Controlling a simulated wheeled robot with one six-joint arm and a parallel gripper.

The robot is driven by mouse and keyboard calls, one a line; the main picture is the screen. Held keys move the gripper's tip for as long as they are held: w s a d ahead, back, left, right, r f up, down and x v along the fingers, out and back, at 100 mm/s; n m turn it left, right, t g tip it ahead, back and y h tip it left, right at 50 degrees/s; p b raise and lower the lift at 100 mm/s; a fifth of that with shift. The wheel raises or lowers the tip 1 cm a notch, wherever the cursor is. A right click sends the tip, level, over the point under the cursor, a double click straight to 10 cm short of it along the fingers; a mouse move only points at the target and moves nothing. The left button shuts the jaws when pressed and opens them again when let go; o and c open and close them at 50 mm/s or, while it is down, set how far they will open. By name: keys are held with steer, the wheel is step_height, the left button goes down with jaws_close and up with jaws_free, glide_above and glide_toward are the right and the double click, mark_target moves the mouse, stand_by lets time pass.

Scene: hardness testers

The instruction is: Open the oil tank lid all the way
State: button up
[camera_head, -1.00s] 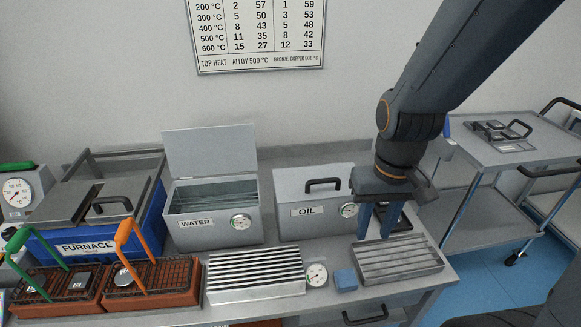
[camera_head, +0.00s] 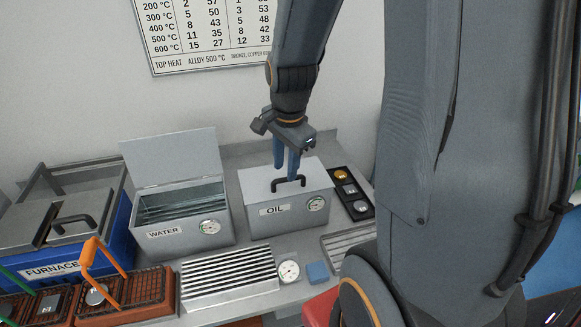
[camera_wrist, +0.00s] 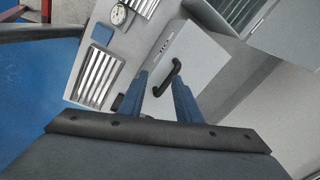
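The oil tank (camera_head: 262,221) is a grey box labelled OIL with a round gauge on its front. Its lid (camera_head: 257,180) lies flat and closed. A black bar handle (camera_head: 289,184) stands on the lid, and it also shows in the wrist view (camera_wrist: 168,78). My gripper (camera_head: 285,173) points down over the lid, its blue fingertips close to the handle. In the wrist view my gripper (camera_wrist: 161,82) has its fingers spread apart, with the handle seen between and just beyond the tips. I cannot tell whether a finger touches it.
The water tank (camera_head: 183,233) stands left of the oil tank with its lid raised. A black tray (camera_head: 347,187) with small round pieces is right of it. A ribbed metal rack (camera_head: 228,275), a gauge (camera_head: 289,271) and a blue block (camera_head: 317,272) lie in front.

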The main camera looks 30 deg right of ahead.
steer(key=shift+w+d+f+m+p, duration=0.35)
steer(key=shift+w+d+f+m, duration=0.25)
steer(key=shift+f+m, duration=0.4)
steer(key=shift+w+d+f+m+p, duration=0.3)
steer(key=shift+w+d+f+m, duration=0.3)
steer(key=shift+f, duration=0.65)
steer(key=shift+w+d+f+m+p, duration=0.4)
steer(key=shift+w+f+m, duration=0.45)
steer(key=shift+f, duration=0.3)
jaws_close()
